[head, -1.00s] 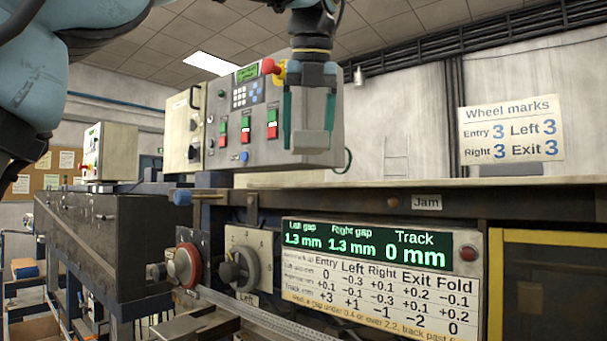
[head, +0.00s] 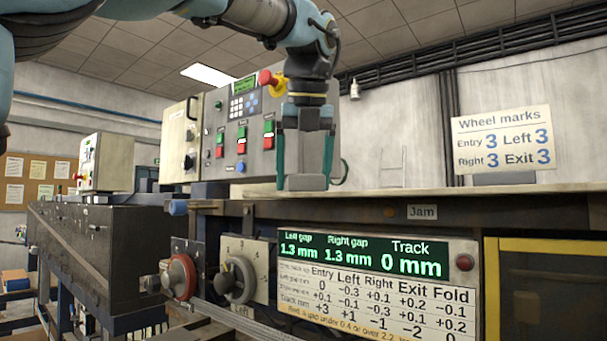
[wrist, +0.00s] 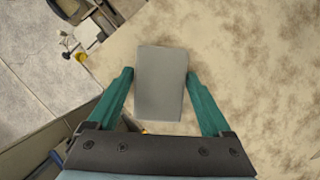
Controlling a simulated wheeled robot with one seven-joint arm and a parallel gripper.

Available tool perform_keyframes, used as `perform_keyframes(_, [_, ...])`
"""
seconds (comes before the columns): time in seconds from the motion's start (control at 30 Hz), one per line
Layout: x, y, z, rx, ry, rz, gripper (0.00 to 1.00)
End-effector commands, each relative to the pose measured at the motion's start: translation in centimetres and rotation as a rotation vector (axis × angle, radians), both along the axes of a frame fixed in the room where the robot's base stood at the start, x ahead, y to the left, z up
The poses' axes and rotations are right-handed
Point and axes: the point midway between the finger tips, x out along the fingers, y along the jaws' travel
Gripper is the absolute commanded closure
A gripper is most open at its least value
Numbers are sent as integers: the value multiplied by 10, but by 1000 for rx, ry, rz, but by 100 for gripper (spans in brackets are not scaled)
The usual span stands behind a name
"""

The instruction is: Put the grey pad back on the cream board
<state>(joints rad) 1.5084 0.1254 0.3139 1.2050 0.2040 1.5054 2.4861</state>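The grey pad (head: 306,170) is held upright between the teal fingers of my gripper (head: 305,165), its lower end near the far edge of the cream board (head: 420,192). In the wrist view the grey pad (wrist: 161,85) lies between the two fingertips of my gripper (wrist: 160,75), which press close to its sides. The mottled cream board (wrist: 250,60) fills much of that view below the pad. I cannot tell whether the pad's lower end touches the board.
A control box (head: 200,135) with coloured switches stands behind and left of my gripper. Below the board are a red-rimmed knob (head: 180,277), a grey dial (head: 238,278) and a display panel (head: 380,255). The board right of the pad looks clear.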

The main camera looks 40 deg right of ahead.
Motion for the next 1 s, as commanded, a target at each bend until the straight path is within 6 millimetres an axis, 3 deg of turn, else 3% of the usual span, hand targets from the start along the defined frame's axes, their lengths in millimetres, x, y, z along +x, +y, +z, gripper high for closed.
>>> perform_keyframes(0.13, [0, 0, 0, 0, 0, 0, 0])
perform_keyframes(0.47, [-1, 0, 7, 0, 0, -1, 0])
perform_keyframes(1.0, [-33, 19, 100, -2, 0, 1, 0])
